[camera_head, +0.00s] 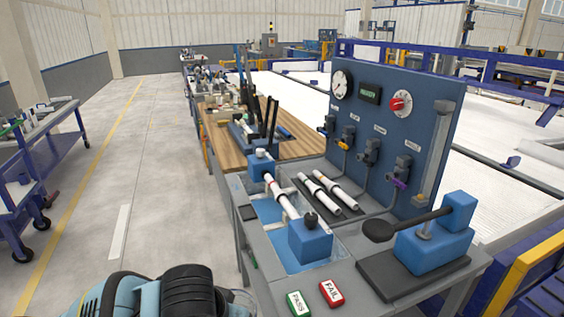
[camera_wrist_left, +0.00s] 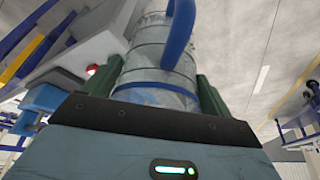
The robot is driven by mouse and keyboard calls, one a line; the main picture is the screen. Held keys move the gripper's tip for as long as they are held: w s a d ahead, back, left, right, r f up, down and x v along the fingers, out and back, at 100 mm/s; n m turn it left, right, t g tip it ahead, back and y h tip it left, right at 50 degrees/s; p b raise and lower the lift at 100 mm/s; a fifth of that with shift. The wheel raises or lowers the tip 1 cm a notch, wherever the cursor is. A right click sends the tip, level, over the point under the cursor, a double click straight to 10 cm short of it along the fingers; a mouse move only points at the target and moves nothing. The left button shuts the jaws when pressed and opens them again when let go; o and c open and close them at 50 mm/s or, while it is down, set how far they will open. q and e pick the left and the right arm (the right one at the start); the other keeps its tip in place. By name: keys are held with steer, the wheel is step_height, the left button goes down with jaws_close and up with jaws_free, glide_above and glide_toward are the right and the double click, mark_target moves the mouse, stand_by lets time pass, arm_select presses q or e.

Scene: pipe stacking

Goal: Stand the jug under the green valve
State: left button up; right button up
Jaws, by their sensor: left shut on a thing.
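The jug (camera_wrist_left: 150,62), clear and ribbed with a blue handle (camera_wrist_left: 181,30) and a blue band, fills the upper middle of the left wrist view. My left gripper (camera_wrist_left: 160,88) is shut on it, with a green finger on each side. In the head view my left arm shows at the bottom edge, and a sliver of something clear shows beside it. The blue valve panel (camera_head: 385,95) carries a row of valves: blue (camera_head: 323,130), yellow (camera_head: 345,145), a dark one (camera_head: 367,156) and purple (camera_head: 400,183). I cannot make out a green handle. My right gripper is out of view.
White pipes lie on a dark mat (camera_head: 353,211) before the panel. A long pipe spans blue blocks (camera_head: 310,240) on the bench. A blue press with a black lever (camera_head: 435,245), PASS (camera_head: 299,303) and FAIL (camera_head: 332,293) pads take up the near end.

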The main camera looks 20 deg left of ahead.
arm_select(q)
steer(key=s+a+f, duration=0.1)
steer(key=s+f, duration=0.2)
steer(key=f, duration=0.8)
steer(key=shift+s, duration=0.4)
steer(key=shift+a, duration=0.15)
